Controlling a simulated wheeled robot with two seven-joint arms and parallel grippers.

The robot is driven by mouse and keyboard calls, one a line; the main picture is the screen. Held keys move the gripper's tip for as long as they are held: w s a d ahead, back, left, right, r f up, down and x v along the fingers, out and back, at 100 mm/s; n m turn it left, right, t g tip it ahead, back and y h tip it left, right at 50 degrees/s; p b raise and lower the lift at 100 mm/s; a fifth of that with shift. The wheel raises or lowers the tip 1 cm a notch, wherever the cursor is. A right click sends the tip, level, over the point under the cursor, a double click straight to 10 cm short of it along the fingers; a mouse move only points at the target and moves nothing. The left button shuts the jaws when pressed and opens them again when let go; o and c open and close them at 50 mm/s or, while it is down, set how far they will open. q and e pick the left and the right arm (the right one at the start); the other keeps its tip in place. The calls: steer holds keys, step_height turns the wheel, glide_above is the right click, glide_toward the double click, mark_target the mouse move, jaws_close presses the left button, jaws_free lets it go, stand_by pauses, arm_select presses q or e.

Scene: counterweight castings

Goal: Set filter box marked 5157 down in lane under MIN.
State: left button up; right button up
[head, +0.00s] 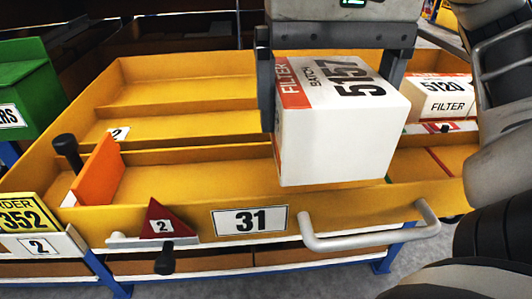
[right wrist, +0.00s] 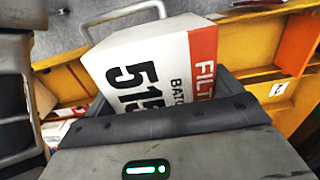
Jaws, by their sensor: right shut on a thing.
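The white filter box marked 5157 (head: 345,125), with a red FILTER band, is held in my right gripper (head: 330,90), one finger on each side of it. It hangs over the front part of the yellow tray (head: 190,156) and hides some of its lanes. The right wrist view shows the same box (right wrist: 150,70) in the jaws, its number partly cut off. I cannot read any MIN mark; a red and white label (head: 462,126) on a divider is partly hidden. My left gripper is out of view.
A second filter box marked 5120 (head: 442,97) stands in the tray at the right. An orange divider (head: 97,170) with a black knob stands at the left. A grey handle (head: 370,238) juts from the front. Red and green lines cross the front lane's floor.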

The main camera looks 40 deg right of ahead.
steer(key=w, duration=0.1)
steer(key=w+a+f, duration=0.1)
steer(key=w+f, duration=0.1)
steer(key=w, duration=0.1)
steer(key=shift+a+p, duration=0.2)
steer(key=shift+p, duration=0.1)
steer(key=w+f, duration=0.2)
steer(key=w+a+f, duration=0.1)
steer(key=w+f, duration=0.1)
steer(key=f, duration=0.1)
steer(key=shift+a, duration=0.15)
steer(key=shift+w+f, duration=0.2)
steer(key=shift+f, duration=1.6)
steer(key=shift+f, duration=0.25)
steer(key=o, duration=0.9)
steer(key=shift+c, duration=0.2)
steer(key=shift+r, duration=0.1)
step_height(320, 180, up, 12)
steer(key=shift+r, duration=0.15)
